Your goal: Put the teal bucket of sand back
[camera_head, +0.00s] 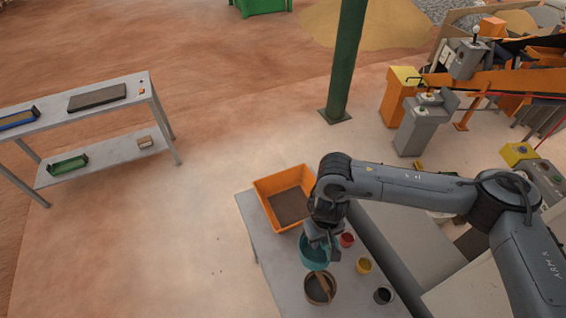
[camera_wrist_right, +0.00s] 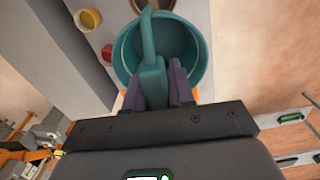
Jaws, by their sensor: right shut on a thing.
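The teal bucket (camera_head: 313,262) is at the table's left part in the head view, partly hidden under my right gripper. In the right wrist view the bucket (camera_wrist_right: 201,50) shows its open top and dark teal inside; I cannot make out sand in it. My right gripper (camera_head: 325,238) is above the bucket. Its two fingers (camera_wrist_right: 156,82) are shut on the teal grip of the bucket's handle. I cannot tell whether the bucket touches the table. My left gripper is not in view.
On the grey table (camera_head: 258,235), an orange bin (camera_head: 263,198) with grey-brown material stands behind the bucket. A brown bucket (camera_head: 320,299) is in front. Red (camera_head: 347,241), yellow (camera_head: 364,266) and dark (camera_head: 384,296) cups stand to the right. A shelf (camera_head: 60,118) is far left.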

